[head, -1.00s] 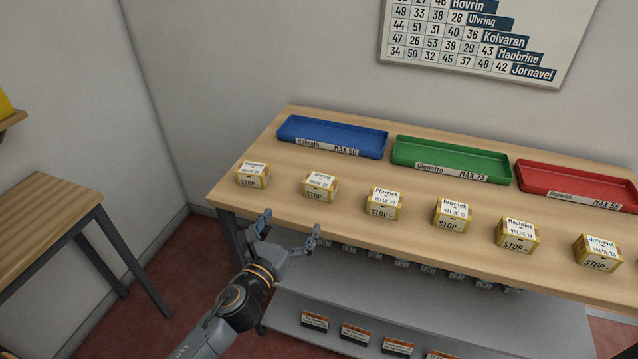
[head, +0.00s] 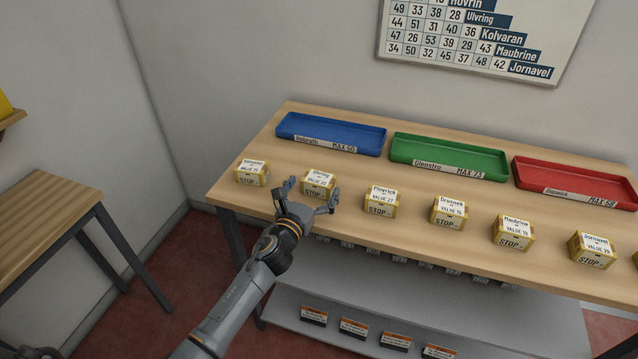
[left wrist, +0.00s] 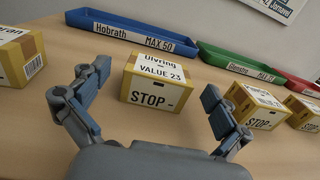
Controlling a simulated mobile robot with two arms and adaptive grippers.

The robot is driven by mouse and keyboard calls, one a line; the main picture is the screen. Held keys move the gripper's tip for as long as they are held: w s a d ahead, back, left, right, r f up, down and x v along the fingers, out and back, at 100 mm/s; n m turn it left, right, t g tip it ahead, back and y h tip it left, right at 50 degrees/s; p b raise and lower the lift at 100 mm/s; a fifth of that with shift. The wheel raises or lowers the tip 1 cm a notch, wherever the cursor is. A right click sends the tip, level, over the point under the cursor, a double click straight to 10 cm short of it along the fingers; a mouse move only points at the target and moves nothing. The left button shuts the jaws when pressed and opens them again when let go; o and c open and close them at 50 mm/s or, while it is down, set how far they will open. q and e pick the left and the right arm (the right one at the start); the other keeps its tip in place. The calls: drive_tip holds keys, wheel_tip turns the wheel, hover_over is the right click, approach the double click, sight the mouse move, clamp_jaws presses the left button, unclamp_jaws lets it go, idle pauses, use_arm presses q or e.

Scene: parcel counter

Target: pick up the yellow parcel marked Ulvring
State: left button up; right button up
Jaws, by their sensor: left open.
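The yellow parcel marked Ulvring (head: 318,182) stands on the counter, second from the left in a row of yellow parcels. In the left wrist view the Ulvring parcel (left wrist: 158,83) shows its white top label with "VALUE 23" and a STOP front. My left gripper (head: 312,190) is open and empty, just in front of this parcel. In the left wrist view its two fingers (left wrist: 155,100) are spread to either side, with the parcel a little beyond and between them. The parcel's lower front is partly hidden in the head view. My right gripper is not in view.
Parcels stand close on both sides: one at the left (head: 252,173) and the Plovrick one (head: 381,201) at the right. Blue (head: 375,151), green (head: 500,174) and red (head: 627,206) trays lie behind the row. A shelf (head: 420,300) below holds more boxes.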

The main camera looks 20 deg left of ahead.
use_arm(q)
drive_tip(key=shift+c, duration=0.8)
drive_tip(key=c, duration=1.1)
drive_tip(key=shift+c, duration=0.3)
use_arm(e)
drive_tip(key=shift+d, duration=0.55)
